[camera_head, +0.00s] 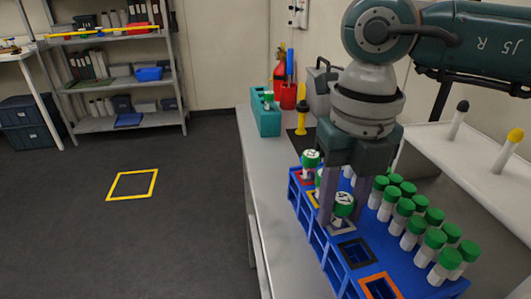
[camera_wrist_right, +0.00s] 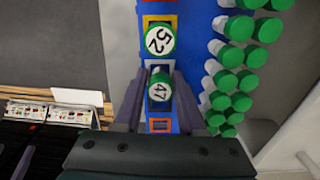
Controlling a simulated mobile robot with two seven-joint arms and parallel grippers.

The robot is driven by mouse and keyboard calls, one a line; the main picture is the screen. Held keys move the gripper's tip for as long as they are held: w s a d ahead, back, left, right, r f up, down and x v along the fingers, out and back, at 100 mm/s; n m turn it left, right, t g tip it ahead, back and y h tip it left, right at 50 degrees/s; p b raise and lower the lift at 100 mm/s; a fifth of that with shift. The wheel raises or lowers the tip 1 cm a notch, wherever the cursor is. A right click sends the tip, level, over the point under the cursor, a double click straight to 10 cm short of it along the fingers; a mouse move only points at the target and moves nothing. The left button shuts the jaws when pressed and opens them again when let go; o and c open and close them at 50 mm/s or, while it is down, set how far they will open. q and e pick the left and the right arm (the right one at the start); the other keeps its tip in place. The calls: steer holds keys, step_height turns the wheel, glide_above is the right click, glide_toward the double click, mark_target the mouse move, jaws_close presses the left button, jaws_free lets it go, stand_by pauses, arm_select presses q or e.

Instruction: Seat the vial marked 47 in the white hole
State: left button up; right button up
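The vial marked 47 (camera_head: 343,199) has a green cap with a white top label and stands upright between the fingers of my right gripper (camera_head: 345,192). The white-framed hole (camera_head: 343,227) in the blue rack (camera_head: 330,262) is directly under the vial. The vial's foot is hidden, so I cannot tell whether it is fully down.
Vial 52 (camera_wrist_right: 160,40) stands in the neighbouring yellow-framed hole, and another vial (camera_head: 311,158) in the red-framed one. The black-framed (camera_head: 357,253) and orange-framed (camera_head: 380,287) holes are empty. Several green-capped vials (camera_head: 415,225) stand close on the right. A teal holder (camera_head: 264,118) stands farther back.

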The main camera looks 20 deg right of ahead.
steer(key=o, duration=0.4)
steer(key=shift+r, duration=0.1)
step_height(320, 180, up, 10)
steer(key=shift+f, duration=0.1)
stand_by(0.4)
